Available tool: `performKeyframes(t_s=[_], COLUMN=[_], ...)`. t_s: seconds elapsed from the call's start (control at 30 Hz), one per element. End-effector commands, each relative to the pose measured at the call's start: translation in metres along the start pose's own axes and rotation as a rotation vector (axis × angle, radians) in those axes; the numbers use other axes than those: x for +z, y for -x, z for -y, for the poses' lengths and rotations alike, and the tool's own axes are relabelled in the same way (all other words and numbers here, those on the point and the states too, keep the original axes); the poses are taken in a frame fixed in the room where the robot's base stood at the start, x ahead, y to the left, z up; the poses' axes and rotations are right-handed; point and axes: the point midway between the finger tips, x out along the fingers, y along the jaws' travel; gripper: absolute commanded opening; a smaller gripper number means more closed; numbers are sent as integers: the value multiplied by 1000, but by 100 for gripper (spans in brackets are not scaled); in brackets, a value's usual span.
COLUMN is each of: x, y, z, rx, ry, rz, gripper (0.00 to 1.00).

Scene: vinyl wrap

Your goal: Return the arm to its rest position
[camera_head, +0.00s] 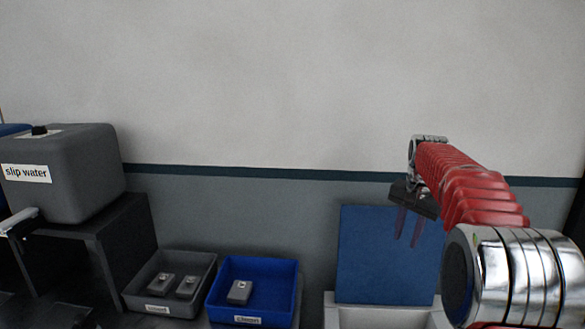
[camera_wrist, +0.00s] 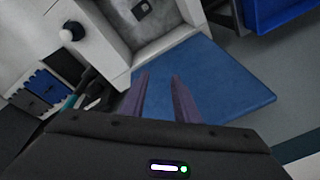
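My arm (camera_head: 470,185), red-sleeved with chrome joints, reaches in from the right of the head view. My gripper (camera_head: 408,238) hangs from its far end, fingers down, in front of a blue panel (camera_head: 385,270). In the wrist view my gripper (camera_wrist: 160,77) shows two purplish fingers with a gap between them and nothing held. It is open, and the blue panel (camera_wrist: 225,80) lies beyond the fingers. No contact with the panel is visible.
A white basin (camera_head: 375,318) stands below the panel. A blue bin (camera_head: 265,270) and a grey bin (camera_head: 190,262) hold small grey items. A grey "slip water" tank (camera_head: 85,175) sits on a black stand (camera_head: 125,225) at left. The space before the upper wall is clear.

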Motion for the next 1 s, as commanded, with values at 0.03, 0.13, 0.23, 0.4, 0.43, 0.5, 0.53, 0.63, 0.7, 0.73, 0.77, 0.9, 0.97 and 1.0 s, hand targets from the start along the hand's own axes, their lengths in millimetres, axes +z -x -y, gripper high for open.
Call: performKeyframes(t_s=[0.03,0.13,0.23,0.4,0.43,0.5,0.53,0.63,0.7,0.73,0.77,0.9,0.97,1.0], x=[11,32,54,92,99,116,122,145,162,169,176,208,222,230], y=[3,7,11,18,19,21,22,24,26,26,26,28,28,28], z=[-3,-9,-16,-29,-32,-38,-41,-50,-58,-61,-64,-79,-86,-90], rx=[-1,-4,-8,-14,-15,-18,-19,-23,-25,-27,-28,-34,-36,-39], ry=[36,112,183,294,312,354,372,426,463,478,494,557,582,598], rz=[-2,-7,-13,-25,-27,-33,-35,-44,-51,-54,-56,-71,-76,-80], gripper=[28,28,28,28,28,28,28,28,28,28,28,28,28,28])
